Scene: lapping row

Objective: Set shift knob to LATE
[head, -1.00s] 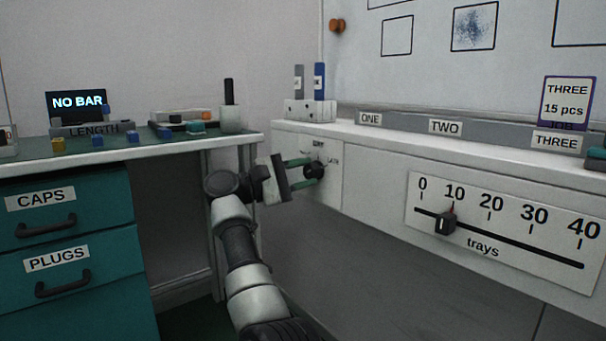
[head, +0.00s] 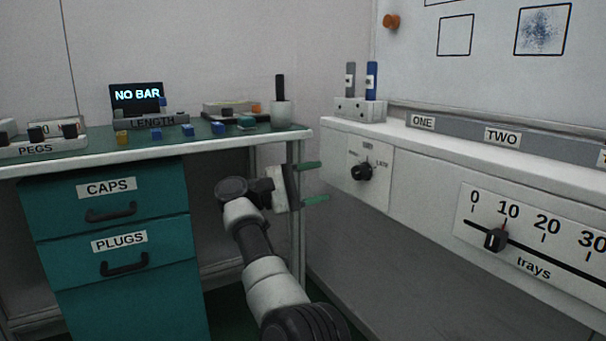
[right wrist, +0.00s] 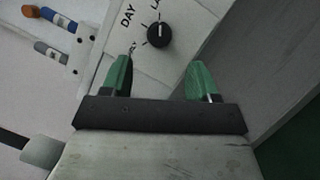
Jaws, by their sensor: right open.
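The shift knob (head: 362,172) is a small black round knob on a white plate on the front of the white bench at right. A LATE label is at its upper right. In the right wrist view the knob (right wrist: 159,35) carries a white line that points up toward a cut-off label starting "LA"; DAY is to its upper left. My right gripper (head: 321,182) is open and empty, its green fingers pointing at the knob from the left with a gap between. In the wrist view its fingers (right wrist: 158,66) spread to either side below the knob. My left gripper is out of view.
A trays slider (head: 496,240) is on the bench front to the right. A white block (head: 360,110) with grey and blue markers stands above the knob. At left is a green-topped desk (head: 100,153) with teal drawers (head: 105,205) below.

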